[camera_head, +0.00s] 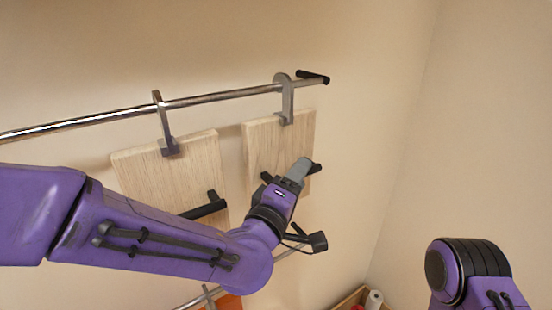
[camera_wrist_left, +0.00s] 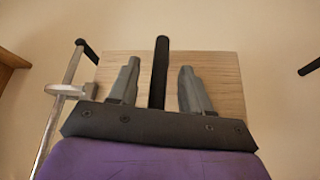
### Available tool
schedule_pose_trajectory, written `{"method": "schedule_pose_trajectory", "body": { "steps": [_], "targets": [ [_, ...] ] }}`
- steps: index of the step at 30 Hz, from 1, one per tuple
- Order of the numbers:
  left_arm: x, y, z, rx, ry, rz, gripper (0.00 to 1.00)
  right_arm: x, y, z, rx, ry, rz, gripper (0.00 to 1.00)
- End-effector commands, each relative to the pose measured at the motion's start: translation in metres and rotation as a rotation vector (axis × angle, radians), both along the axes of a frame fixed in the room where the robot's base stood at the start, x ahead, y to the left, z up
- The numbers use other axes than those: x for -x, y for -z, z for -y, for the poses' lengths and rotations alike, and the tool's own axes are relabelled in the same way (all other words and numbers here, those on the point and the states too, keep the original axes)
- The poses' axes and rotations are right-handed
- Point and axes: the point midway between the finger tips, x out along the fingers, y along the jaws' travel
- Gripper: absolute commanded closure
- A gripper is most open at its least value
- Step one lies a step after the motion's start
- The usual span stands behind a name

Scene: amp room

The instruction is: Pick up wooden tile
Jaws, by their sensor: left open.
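Two wooden tiles hang on the wall from a metal rail. The right tile (camera_head: 262,140) is held by a grey hook and is partly covered by my left gripper (camera_head: 301,168). The left tile (camera_head: 140,172) has a black handle (camera_head: 206,208) and is partly behind my left arm. In the left wrist view a wooden tile (camera_wrist_left: 222,75) fills the middle, with a black bar handle (camera_wrist_left: 160,70) standing out from it. My left gripper's open fingers (camera_wrist_left: 159,82) are on either side of that handle. I cannot tell whether they touch it. My right gripper is out of view.
The metal rail (camera_head: 225,96) runs across the wall above the tiles and ends in a black tip at the right. A lower rail and an orange item (camera_head: 229,301) show below. A wooden box with small items (camera_head: 373,299) is at the bottom. The wall right of the tiles is bare.

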Motion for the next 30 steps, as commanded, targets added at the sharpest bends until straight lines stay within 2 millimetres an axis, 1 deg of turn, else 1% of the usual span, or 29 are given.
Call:
{"method": "schedule_pose_trajectory", "body": {
  "steps": [1,2,3,6,17,22,26,30],
  "targets": [
    [0.000,0.000,-0.001,0.000,-0.002,0.000,0.52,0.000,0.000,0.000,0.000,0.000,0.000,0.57],
    [0.000,0.000,-0.001,0.000,-0.002,0.000,0.58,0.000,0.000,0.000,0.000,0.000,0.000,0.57],
    [0.000,0.000,-0.001,0.000,-0.002,0.000,0.71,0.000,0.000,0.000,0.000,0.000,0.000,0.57],
    [0.000,0.000,-0.001,0.000,-0.002,0.000,1.00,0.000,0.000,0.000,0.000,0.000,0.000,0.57],
    [0.000,-0.003,-0.001,0.002,-0.001,0.003,1.00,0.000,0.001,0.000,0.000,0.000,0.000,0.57],
    [0.000,-0.017,-0.001,0.005,-0.001,0.005,1.00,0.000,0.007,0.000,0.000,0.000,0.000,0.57],
    [0.000,-0.036,-0.001,0.006,-0.002,0.007,1.00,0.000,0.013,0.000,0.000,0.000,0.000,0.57],
    [0.022,-0.034,0.015,0.000,0.004,0.005,1.00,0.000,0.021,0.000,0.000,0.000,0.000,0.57]
  ]
}}
